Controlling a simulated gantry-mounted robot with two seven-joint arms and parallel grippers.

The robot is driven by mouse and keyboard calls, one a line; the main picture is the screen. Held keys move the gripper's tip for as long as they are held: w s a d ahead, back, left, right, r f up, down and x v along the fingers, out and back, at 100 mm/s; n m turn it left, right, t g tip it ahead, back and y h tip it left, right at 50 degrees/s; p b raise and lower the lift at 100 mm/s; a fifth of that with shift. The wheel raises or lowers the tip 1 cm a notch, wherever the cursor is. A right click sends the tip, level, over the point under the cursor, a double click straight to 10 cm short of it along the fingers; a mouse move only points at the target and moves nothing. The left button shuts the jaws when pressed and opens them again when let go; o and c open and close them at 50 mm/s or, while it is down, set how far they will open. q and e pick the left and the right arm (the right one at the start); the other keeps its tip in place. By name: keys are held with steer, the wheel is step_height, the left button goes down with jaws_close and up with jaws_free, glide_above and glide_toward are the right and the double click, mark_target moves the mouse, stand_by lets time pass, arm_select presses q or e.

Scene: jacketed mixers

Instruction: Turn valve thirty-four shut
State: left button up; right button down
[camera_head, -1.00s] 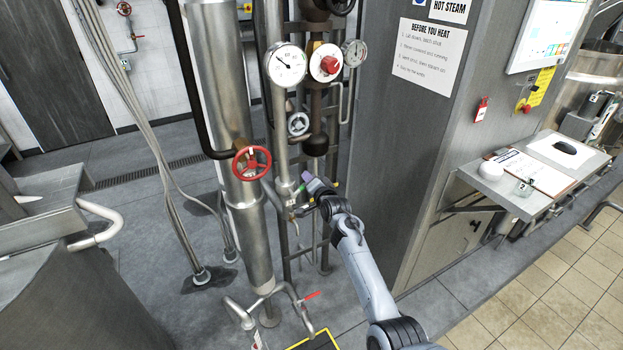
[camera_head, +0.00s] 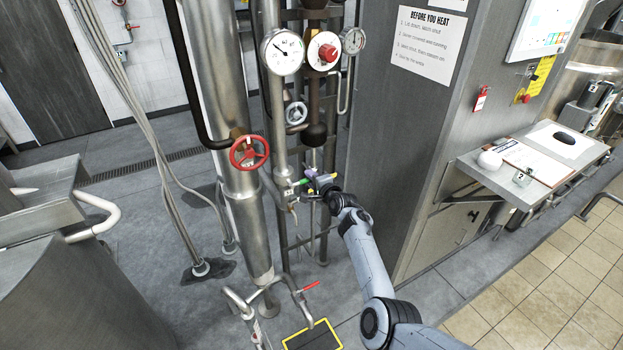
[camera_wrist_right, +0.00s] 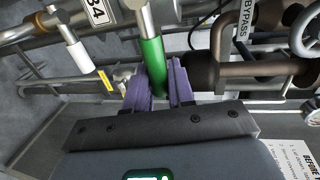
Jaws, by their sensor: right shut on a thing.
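A green valve lever (camera_wrist_right: 152,62) with a bare metal shank lies between the purple fingers of my right gripper (camera_wrist_right: 158,85), which is shut on it. A white tag reading 34 (camera_wrist_right: 97,11) sits on the pipework just left of the lever. In the head view the green lever (camera_head: 301,182) is small, beside the vertical pipe under the gauges, and my right gripper (camera_head: 314,178) reaches it from the right. The fingers partly hide the lever and its joint there. My left gripper is in neither view.
A red handwheel (camera_head: 249,153) is left of the lever. Gauges (camera_head: 283,52) and a small grey wheel (camera_head: 296,113) are above. A red lever (camera_head: 311,286) is low down. The steel cabinet (camera_head: 400,150) stands close on the right. A BYPASS tag (camera_wrist_right: 244,20) hangs nearby.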

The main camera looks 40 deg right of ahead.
steer(key=shift+a+f, duration=0.1)
steer(key=c, duration=1.1)
jaws_free()
steer(key=shift+s, duration=0.15)
steer(key=p+v, duration=0.1)
steer(key=v, duration=0.9)
steer(key=shift+s, duration=0.25)
steer(key=shift+a, duration=0.1)
